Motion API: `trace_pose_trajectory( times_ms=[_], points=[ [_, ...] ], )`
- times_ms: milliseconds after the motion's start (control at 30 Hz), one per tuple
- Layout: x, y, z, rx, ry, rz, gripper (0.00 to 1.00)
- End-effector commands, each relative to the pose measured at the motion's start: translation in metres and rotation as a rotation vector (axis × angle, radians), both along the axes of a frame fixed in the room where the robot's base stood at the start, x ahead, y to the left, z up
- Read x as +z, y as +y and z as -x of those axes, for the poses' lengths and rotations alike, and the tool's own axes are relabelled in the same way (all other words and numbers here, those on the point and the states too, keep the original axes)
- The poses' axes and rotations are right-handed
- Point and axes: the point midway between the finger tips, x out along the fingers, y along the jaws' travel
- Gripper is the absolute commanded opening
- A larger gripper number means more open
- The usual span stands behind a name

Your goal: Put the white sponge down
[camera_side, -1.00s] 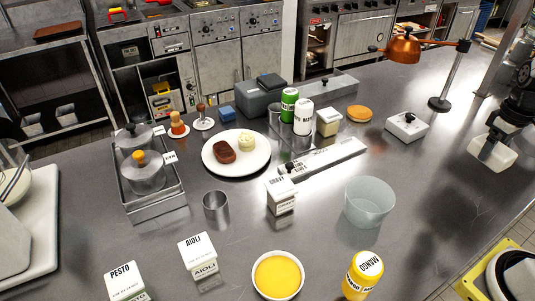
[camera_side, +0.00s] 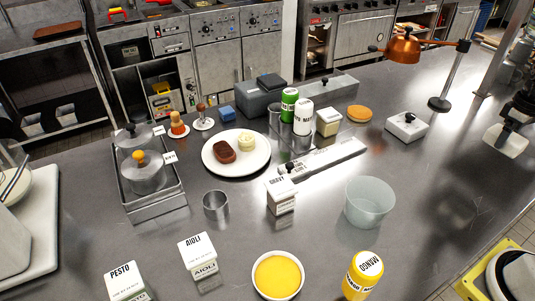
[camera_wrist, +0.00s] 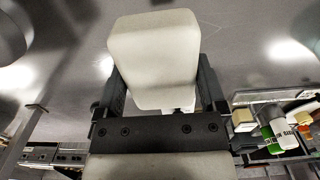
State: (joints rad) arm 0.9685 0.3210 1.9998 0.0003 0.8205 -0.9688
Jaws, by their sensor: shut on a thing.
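The white sponge (camera_side: 505,139) is at the right edge of the side view, held by my gripper (camera_side: 516,122). In the wrist view the sponge (camera_wrist: 153,58) is a pale block between the two dark fingers of my gripper (camera_wrist: 158,88), which are shut on it. In the side view the sponge hangs over the right part of the steel counter (camera_side: 440,190), and its exact height above the surface is hard to tell.
The counter's right part near the sponge is bare. A white lidded box (camera_side: 407,126) and the copper lamp's round base (camera_side: 439,104) stand to its left. A clear tub (camera_side: 370,203) and a mango bottle (camera_side: 362,276) stand farther left and nearer. The counter's edge runs close on the right.

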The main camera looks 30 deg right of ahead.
Motion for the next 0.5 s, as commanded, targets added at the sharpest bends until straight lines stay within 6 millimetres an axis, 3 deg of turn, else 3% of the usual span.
trace_pose_trajectory(
  times_ms=[500],
  points=[
    [-0.03, -0.046, -0.047, 0.0, 0.001, -0.001, 0.34]
  ],
)
